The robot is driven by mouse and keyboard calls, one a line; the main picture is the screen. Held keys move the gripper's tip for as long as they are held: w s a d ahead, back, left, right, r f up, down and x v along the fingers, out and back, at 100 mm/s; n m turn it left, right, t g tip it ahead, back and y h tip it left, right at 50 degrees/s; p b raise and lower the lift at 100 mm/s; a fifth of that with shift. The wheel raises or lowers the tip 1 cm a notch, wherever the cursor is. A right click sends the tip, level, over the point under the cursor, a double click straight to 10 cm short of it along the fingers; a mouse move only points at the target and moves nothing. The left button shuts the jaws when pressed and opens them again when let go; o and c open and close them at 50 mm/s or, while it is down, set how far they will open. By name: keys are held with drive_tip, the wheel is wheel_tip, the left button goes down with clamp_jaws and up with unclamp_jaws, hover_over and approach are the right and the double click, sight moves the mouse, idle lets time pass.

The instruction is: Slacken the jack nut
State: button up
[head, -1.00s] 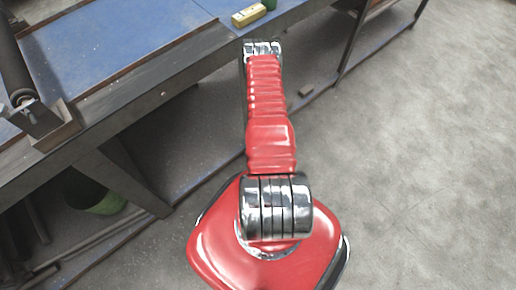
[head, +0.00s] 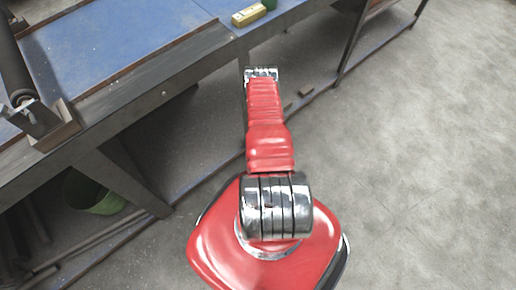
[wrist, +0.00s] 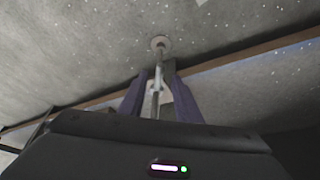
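A pale, wider piece on the rod, which looks like the jack nut (wrist: 154,87), sits between the two dark purple fingers of my gripper (wrist: 158,76). The fingers are apart, one on each side of the rod. Whether either touches the nut cannot be told. The nut's lower part is hidden by the wrist housing. In the head view my gripper and the jack are hidden.
A blue-topped workbench (head: 115,50) with a dark metal frame stands at the left. A yellow block (head: 249,15) lies on it, and a roller (head: 12,65) is at far left. A green bucket (head: 95,195) stands underneath. The concrete floor (head: 430,170) at right is clear.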

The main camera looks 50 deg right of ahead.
drive_tip(key=shift+x, duration=2.05)
drive_tip(key=shift+c, duration=0.5)
clamp_jaws()
drive_tip(key=shift+d, duration=0.15)
